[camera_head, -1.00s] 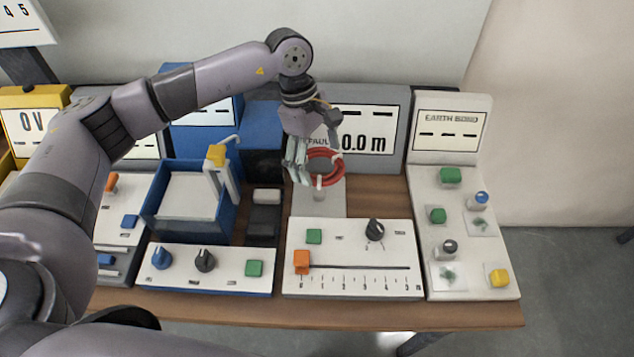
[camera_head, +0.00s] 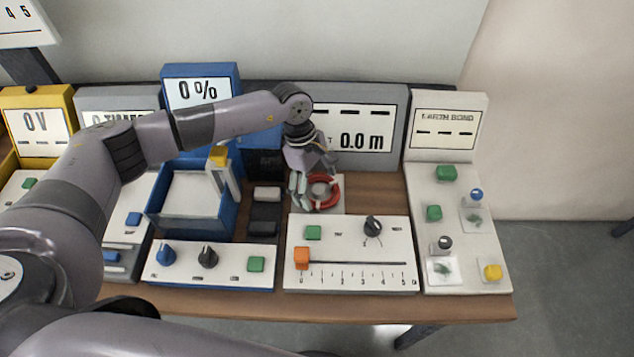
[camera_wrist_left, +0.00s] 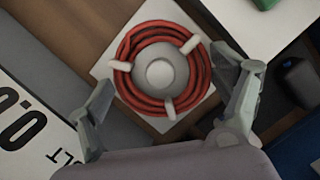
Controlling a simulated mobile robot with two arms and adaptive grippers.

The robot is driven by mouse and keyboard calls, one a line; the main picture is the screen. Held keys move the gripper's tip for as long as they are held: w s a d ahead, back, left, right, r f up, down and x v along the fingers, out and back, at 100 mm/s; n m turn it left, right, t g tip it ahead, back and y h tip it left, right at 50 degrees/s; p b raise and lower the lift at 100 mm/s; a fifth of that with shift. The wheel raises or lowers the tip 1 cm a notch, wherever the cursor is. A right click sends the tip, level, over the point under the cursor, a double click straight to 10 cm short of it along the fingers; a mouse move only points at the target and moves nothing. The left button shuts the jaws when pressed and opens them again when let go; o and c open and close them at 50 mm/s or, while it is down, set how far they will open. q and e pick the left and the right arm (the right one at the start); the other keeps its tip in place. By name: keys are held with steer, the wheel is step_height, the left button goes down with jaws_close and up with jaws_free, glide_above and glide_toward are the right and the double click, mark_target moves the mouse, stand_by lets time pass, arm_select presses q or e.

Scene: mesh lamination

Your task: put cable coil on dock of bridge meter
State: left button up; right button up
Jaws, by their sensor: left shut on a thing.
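The cable coil (camera_head: 322,191) is a red ring with white ties. It lies flat at the dock (camera_head: 343,193), a pale plate behind the white control panel of the bridge meter (camera_head: 350,226). In the left wrist view the coil (camera_wrist_left: 126,84) surrounds a round grey hub (camera_wrist_left: 157,74) on that plate. My left gripper (camera_head: 313,184) is over the coil from behind and left. It is shut on the coil, with its fingers on either side in the left wrist view (camera_wrist_left: 162,80). Whether the coil touches the plate is hard to tell. My right gripper is out of view.
The meter's grey display (camera_head: 372,109) reads 0.0 m behind the dock. A blue open box (camera_head: 186,228) and dark blocks (camera_head: 264,219) stand to the left. The earth bond unit (camera_head: 445,195) stands to the right. Bare table shows between the dock and that unit.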

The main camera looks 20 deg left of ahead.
arm_select(q)
steer(key=shift+f, duration=0.2)
steer(key=o, duration=1.1)
steer(key=shift+r, duration=0.1)
steer(key=shift+r, duration=0.1)
steer(key=shift+r, duration=0.2)
steer(key=b+v, duration=0.3)
steer(key=v, duration=0.8)
steer(key=shift+a+r, duration=0.2)
steer(key=shift+r, duration=0.15)
